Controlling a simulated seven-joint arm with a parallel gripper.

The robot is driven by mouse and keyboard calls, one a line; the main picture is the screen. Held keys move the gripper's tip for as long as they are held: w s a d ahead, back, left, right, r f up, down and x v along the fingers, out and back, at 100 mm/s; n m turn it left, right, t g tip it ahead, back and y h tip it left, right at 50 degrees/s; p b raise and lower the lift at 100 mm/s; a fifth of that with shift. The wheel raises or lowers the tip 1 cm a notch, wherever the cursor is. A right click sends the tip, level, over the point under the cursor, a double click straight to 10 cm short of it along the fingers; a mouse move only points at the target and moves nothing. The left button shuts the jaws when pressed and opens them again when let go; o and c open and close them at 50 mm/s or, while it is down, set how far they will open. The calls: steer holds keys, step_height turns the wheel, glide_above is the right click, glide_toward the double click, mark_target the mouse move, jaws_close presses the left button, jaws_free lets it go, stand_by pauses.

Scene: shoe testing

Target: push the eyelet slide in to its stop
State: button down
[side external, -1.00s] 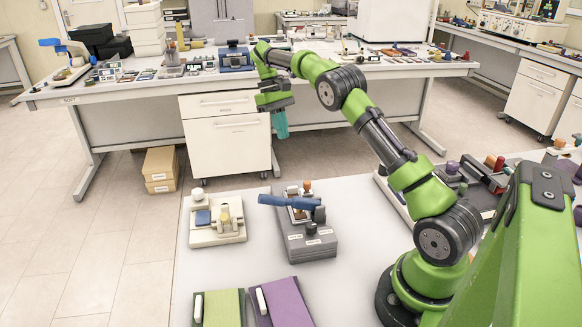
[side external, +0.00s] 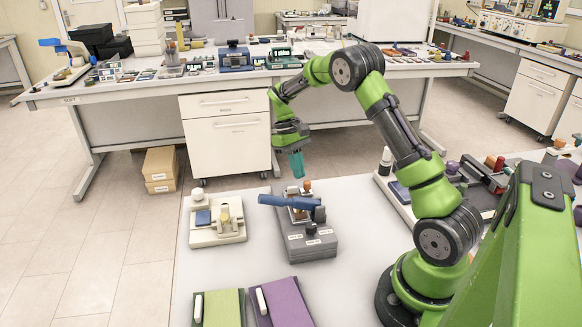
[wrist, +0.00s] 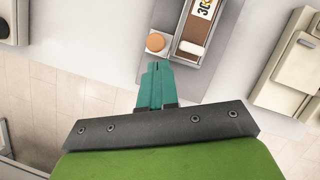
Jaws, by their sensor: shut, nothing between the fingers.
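A grey fixture (side external: 308,244) with a blue lever (side external: 284,201) across it stands on the near table. At its far end is an orange-brown round knob (side external: 307,186), also seen from above in the wrist view (wrist: 156,42). Beside the knob, the wrist view shows a channel with a brown strip (wrist: 190,31), a pale end piece (wrist: 190,47) and a printed label. I cannot tell which part is the eyelet slide. My gripper (side external: 298,175) has teal fingers closed together, empty, above the fixture's far end. In the wrist view its fingertips (wrist: 157,66) appear close to the knob; contact is not visible.
A cream fixture (side external: 232,238) with a blue pad stands left of the grey one. Green (side external: 222,308) and purple (side external: 284,303) blocks lie at the front. A tray-like base with several parts (side external: 397,197) is at the right. Bare tabletop surrounds the grey fixture.

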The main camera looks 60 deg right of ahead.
steer(key=shift+s+a, duration=0.1)
steer(key=shift+s, duration=0.2)
steer(key=shift+s+a, duration=0.25)
steer(key=shift+s, duration=0.3)
